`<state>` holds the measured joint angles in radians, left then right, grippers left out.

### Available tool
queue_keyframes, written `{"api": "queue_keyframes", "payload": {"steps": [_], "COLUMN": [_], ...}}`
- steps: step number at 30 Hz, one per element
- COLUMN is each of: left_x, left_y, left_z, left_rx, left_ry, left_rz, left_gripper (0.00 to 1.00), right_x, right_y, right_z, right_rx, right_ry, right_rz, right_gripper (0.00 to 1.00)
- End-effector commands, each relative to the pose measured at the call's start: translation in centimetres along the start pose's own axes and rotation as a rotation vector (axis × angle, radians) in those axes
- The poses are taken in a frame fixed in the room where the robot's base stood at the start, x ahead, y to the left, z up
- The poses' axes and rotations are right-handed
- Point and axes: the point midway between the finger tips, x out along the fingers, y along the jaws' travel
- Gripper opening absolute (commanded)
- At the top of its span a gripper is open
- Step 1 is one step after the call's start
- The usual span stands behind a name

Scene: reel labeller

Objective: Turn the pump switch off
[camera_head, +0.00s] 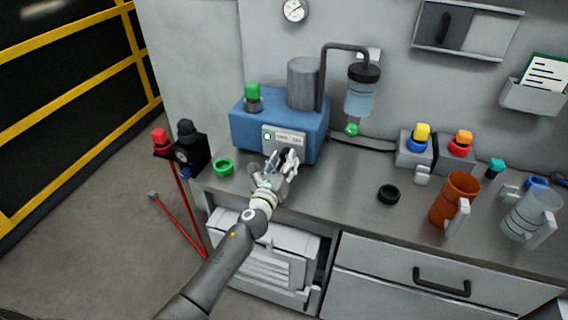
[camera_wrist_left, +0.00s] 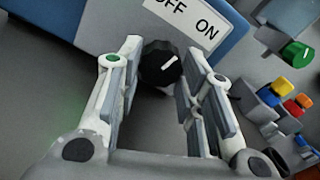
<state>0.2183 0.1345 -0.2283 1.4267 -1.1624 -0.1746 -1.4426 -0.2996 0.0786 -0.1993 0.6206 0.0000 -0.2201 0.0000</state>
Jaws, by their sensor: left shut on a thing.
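The blue pump unit (camera_head: 250,118) stands on the bench, with a light panel (camera_head: 290,141) on its front. The black switch knob (camera_wrist_left: 160,62) sits below an OFF/ON label (camera_wrist_left: 188,20) in the left wrist view. Its white mark points up and right, toward the ON side. My left gripper (camera_head: 283,160) is at the pump's front. In the left wrist view its two fingers (camera_wrist_left: 158,75) are on either side of the knob, shut on it. In the head view the hand mostly hides the knob. My right gripper is not in view.
A black ring (camera_head: 388,194), an orange mug (camera_head: 455,200) and a clear jug (camera_head: 530,216) stand to the right. A bottle (camera_head: 361,92) hangs behind. The bench between the pump and the black ring is clear.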

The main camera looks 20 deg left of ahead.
Motion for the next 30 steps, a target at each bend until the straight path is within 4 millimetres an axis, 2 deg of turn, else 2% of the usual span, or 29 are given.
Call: {"api": "queue_keyframes", "payload": {"steps": [18, 30], "left_x": [0.0, 0.0], "left_y": [-0.2, -0.2], "left_z": [-0.1, 0.0], "left_rx": [-0.588, -0.892], "left_ry": [0.000, 0.001], "left_rz": [0.001, 0.002], "left_gripper": [0.11, 0.11], "right_x": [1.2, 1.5], "right_y": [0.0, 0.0], "right_z": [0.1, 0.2], "right_rx": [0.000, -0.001], "right_ry": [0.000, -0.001], "right_rz": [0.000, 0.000], "right_gripper": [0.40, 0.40]}}
